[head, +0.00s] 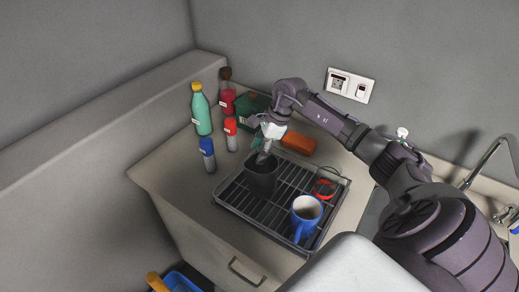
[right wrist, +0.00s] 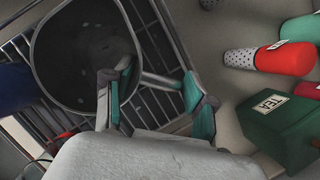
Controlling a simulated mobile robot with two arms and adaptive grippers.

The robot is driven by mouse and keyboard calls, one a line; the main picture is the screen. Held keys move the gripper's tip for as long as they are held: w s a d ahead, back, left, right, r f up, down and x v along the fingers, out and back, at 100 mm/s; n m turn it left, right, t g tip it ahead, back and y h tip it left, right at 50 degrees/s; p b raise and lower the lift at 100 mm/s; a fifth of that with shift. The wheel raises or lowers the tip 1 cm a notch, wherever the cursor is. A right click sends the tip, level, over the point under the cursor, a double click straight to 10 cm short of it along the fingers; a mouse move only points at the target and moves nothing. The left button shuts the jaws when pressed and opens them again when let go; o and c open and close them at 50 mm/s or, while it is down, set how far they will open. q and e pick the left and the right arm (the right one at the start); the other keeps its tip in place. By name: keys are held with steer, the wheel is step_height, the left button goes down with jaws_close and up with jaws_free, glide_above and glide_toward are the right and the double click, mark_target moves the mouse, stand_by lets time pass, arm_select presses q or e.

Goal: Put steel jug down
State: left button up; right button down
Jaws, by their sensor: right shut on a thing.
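The steel jug (head: 262,178) is a dark grey, open-topped vessel, roughly upright at the left part of the drying rack (head: 287,215). I cannot tell whether its base touches the rack bars. In the right wrist view the jug (right wrist: 75,62) shows its round mouth and dark, empty-looking inside. My right gripper (head: 265,150) reaches down behind the jug. My left gripper is not in view.
A blue mug (head: 304,217) and a red-and-clear glass (head: 324,187) stand on the rack's right side. Several bottles, including a green one (head: 201,110), stand left of it. A green tea box (right wrist: 278,128) and an orange object (head: 298,143) are behind. The sink tap (head: 486,163) is far right.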

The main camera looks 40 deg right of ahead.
steer(key=shift+c, duration=1.8)
jaws_free()
steer(key=shift+r+p, duration=0.25)
steer(key=shift+p, duration=0.2)
steer(key=shift+d+r+b, duration=0.2)
steer(key=shift+r+b, duration=0.05)
steer(key=shift+b, duration=0.1)
steer(key=b+v, duration=0.2)
steer(key=v, duration=0.9)
steer(key=shift+r+b, duration=0.15)
steer(key=shift+b, duration=0.25)
steer(key=shift+s+a, duration=0.1)
